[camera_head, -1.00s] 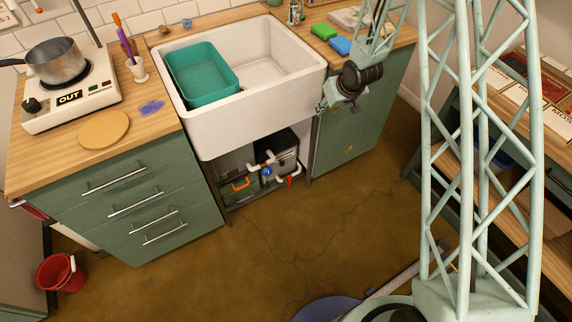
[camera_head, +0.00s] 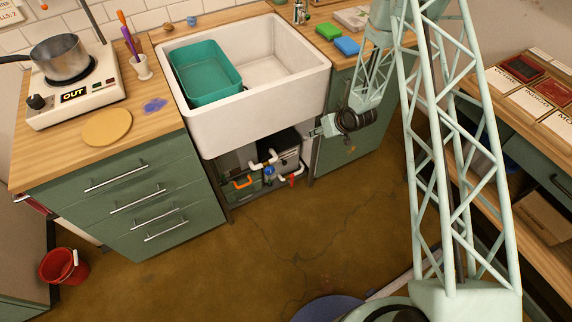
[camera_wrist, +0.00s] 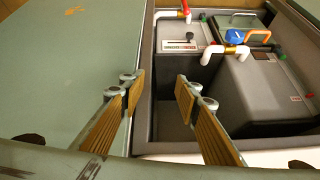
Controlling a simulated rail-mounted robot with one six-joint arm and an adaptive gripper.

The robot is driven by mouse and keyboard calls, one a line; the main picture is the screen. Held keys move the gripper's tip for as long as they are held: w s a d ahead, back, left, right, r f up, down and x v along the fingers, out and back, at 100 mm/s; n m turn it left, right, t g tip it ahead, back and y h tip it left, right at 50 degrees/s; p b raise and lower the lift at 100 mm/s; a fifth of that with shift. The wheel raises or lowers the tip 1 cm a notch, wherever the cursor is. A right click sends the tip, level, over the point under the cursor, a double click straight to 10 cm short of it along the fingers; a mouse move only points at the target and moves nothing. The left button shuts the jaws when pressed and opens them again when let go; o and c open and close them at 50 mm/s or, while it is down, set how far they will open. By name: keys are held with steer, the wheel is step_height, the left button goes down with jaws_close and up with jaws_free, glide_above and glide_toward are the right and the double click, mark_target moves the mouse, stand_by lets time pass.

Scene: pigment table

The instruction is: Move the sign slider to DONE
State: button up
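A small light sign (camera_wrist: 180,46) with unreadable lettering sits on the face of a grey box (camera_wrist: 200,62) under the sink, in the wrist view. In the head view my gripper (camera_head: 318,128) is beside the opening's right edge, and the sign cannot be made out.
A green cabinet door (camera_wrist: 65,75) borders the opening on the left in the wrist view. White pipes (camera_wrist: 215,54), red caps and an orange handle (camera_wrist: 255,33) stick out near the box. The white sink (camera_head: 250,110) overhangs above. The floor (camera_head: 300,230) in front is clear.

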steer(key=s+a+f+t+y, duration=0.1)
steer(key=a+f, duration=0.2)
steer(key=f, duration=0.6)
steer(key=s+a+f+t+y, duration=0.1)
steer(key=a+f+y, duration=0.15)
steer(key=f, duration=0.55)
steer(key=t, duration=0.2)
glide_toward(286, 163)
steer(key=w+v, duration=0.1)
steer(key=v, duration=0.3)
steer(key=shift+s+d+f+t+y+b, duration=0.1)
steer(key=shift+s+f+t+y+b, duration=0.35)
steer(key=shift+s+f, duration=0.3)
steer(key=shift+s+r, duration=0.1)
steer(key=shift+b+x, duration=1.85)
steer(key=shift+x, duration=5.05)
jaws_close()
